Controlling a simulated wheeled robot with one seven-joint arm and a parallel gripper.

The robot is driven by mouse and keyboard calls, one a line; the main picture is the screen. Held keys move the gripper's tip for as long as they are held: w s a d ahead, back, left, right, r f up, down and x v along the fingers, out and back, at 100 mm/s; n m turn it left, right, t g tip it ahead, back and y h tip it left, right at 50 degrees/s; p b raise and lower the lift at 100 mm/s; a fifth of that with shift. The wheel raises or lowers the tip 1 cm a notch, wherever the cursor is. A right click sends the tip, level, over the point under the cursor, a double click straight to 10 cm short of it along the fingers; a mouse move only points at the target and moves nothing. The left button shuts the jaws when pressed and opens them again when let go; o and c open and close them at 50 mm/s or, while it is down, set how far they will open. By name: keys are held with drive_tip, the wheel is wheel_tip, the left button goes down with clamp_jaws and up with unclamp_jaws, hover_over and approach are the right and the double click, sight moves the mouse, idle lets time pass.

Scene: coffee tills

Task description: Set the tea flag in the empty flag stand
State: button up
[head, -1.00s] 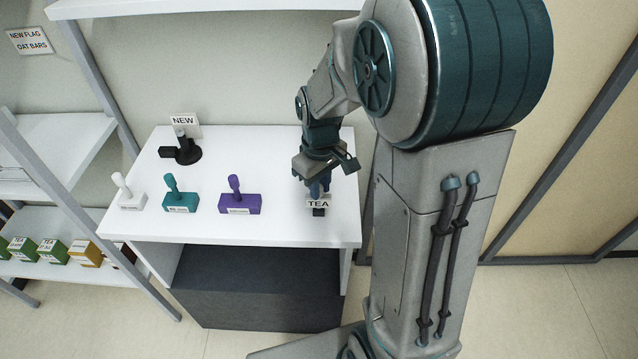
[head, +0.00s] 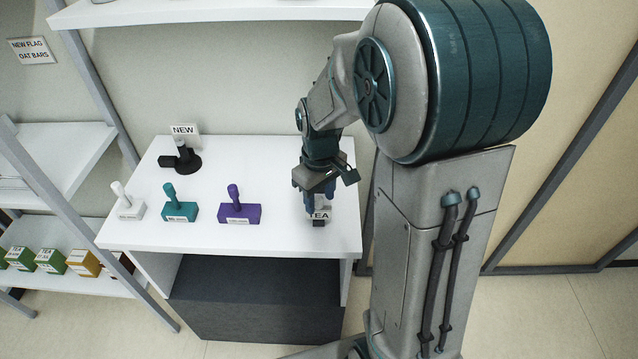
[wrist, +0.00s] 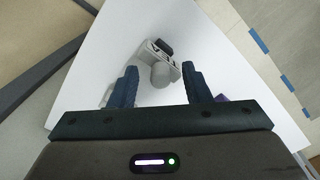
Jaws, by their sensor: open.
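The tea flag (head: 320,215), a small pale plate lettered TEA with a dark block at its foot, is at the right front of the white table. In the wrist view it shows as a grey piece with a round knob (wrist: 164,73) and a black block. My gripper (head: 318,206) is open over it. In the wrist view the fingers (wrist: 160,88) stand either side of the knob, with gaps on both sides. A black round-based stand (head: 183,161) is at the back left of the table, by a NEW plate (head: 185,130). I cannot tell whether it is empty.
White (head: 130,209), teal (head: 180,211) and purple (head: 240,213) blocks with knobbed handles stand in a row left of my gripper. A shelf with small boxes (head: 50,260) is at left.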

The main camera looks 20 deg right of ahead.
wheel_tip(320, 180, up, 14)
drive_tip(key=shift+f, duration=0.25)
idle(0.4)
drive_tip(key=s+f+m+t, duration=0.1)
drive_tip(key=s+f+m, duration=0.1)
drive_tip(key=s, duration=0.5)
drive_tip(key=s+f+m+t, duration=0.2)
drive_tip(key=s+m, duration=0.1)
drive_tip(key=s, duration=0.4)
drive_tip(key=shift+a+f, duration=0.15)
